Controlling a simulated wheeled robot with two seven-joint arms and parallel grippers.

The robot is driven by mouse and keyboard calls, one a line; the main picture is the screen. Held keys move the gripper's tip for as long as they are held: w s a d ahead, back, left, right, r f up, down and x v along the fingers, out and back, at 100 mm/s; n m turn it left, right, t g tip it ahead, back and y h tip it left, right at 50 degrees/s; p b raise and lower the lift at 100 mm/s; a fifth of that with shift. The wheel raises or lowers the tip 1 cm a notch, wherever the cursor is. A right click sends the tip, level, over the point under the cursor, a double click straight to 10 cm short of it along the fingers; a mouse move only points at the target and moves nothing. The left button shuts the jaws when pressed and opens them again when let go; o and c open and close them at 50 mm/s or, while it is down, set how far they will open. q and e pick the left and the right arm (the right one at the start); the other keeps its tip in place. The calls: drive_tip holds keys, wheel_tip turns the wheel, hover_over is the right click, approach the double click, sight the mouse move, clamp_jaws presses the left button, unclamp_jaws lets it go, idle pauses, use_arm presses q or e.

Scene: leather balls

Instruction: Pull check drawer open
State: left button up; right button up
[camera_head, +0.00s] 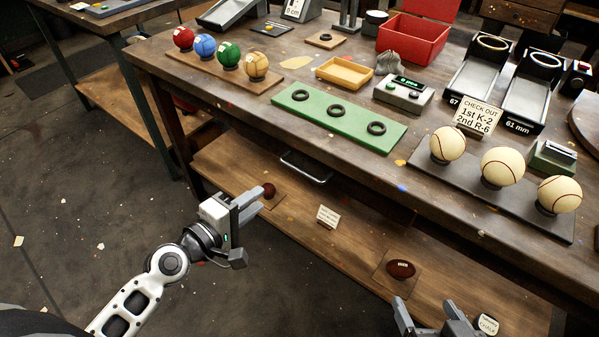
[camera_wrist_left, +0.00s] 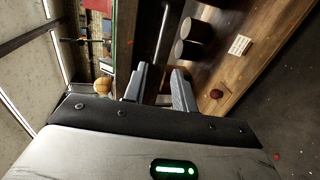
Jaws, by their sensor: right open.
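The drawer under the bench top has a metal bar handle (camera_head: 305,168), seen in the head view below the bench's front edge. In the left wrist view the bar (camera_wrist_left: 161,38) runs ahead of the fingers, roughly in line with the gap between them. My left gripper (camera_head: 256,203) is in front of the bench, to the left of and below the handle, apart from it. Its jaws (camera_wrist_left: 160,76) are open and empty. My right gripper (camera_head: 427,304) is open at the bottom edge of the head view, low in front of the shelf. The drawer's inside is not visible.
The bench top (camera_head: 235,107) holds colored balls, a green three-ring board (camera_head: 338,115), a red box (camera_head: 412,38), and pale balls on a dark board (camera_head: 450,181). The lower shelf (camera_head: 350,256) holds dark red balls and a small card (camera_head: 328,216). Floor at left is open.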

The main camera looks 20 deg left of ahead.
sight(299, 170)
use_arm(q)
drive_tip(key=x, duration=1.5)
drive_tip(key=shift+w+d, duration=0.1)
clamp_jaws()
